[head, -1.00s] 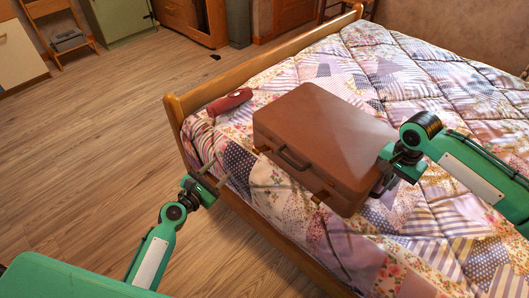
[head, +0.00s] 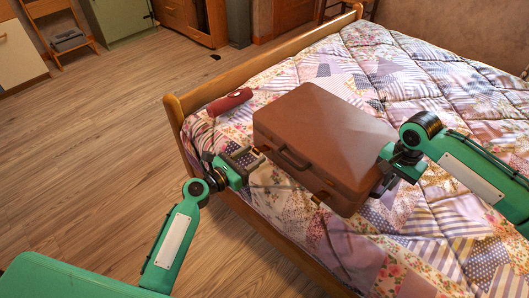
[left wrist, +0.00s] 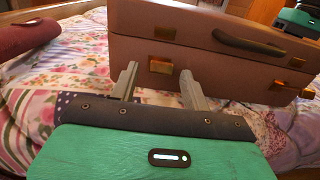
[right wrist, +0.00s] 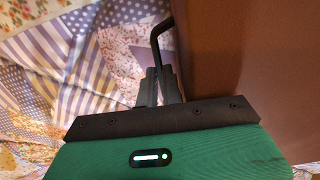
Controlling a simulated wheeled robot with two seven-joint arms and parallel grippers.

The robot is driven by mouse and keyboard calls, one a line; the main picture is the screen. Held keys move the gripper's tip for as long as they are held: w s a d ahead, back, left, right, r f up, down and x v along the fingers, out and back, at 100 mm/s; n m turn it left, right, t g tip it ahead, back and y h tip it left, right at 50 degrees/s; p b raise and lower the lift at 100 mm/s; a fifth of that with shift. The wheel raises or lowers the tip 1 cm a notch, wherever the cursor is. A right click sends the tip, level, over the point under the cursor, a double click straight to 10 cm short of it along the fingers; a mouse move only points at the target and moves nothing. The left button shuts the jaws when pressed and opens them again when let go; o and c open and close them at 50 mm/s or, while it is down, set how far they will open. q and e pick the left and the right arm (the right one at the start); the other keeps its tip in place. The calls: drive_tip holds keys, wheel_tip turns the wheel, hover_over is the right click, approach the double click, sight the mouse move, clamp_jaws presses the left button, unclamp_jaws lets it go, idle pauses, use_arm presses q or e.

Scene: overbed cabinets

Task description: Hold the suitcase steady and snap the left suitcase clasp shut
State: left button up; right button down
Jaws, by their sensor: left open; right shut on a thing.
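The brown suitcase (head: 325,135) lies flat on the bed with its lid down and its dark front handle (head: 291,158) toward my left arm. In the left wrist view the left clasp shows as a brass plate on the lid (left wrist: 165,33) and a separate brass piece below the seam (left wrist: 161,66). My left gripper (head: 250,157) is open and empty; its fingertips (left wrist: 160,80) point at the suitcase front, either side of the lower clasp piece. My right gripper (right wrist: 160,82) is shut on a thin black bent side handle (right wrist: 158,45) at the suitcase's right side.
The right clasp (left wrist: 277,84) is on the same front. A dark red object (head: 230,101) lies on the patchwork quilt (head: 430,70) left of the suitcase. The wooden bed rail (head: 275,240) runs below my left gripper.

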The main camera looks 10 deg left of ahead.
use_arm(q)
drive_tip(key=shift+x, duration=1.2)
drive_tip(key=c, duration=1)
drive_tip(key=shift+r+g, duration=0.1)
drive_tip(key=shift+g, duration=0.2)
drive_tip(key=shift+w+d+r+g+y, duration=0.15)
drive_tip(key=shift+r+g+y, duration=0.2)
drive_tip(key=shift+g+y, duration=0.25)
drive_tip(key=shift+w+d+r+g+y, duration=0.15)
drive_tip(key=shift+r+g+y, duration=0.25)
drive_tip(key=shift+g, duration=0.3)
drive_tip(key=shift+w+d+r+g+y, duration=0.1)
drive_tip(key=shift+w+r+g+y, duration=0.1)
drive_tip(key=shift+g+y, duration=0.5)
drive_tip(key=shift+w+d+r+g+y, duration=0.1)
drive_tip(key=shift+r+g+y, duration=0.1)
drive_tip(key=shift+g+y, duration=0.45)
drive_tip(key=shift+g, duration=0.25)
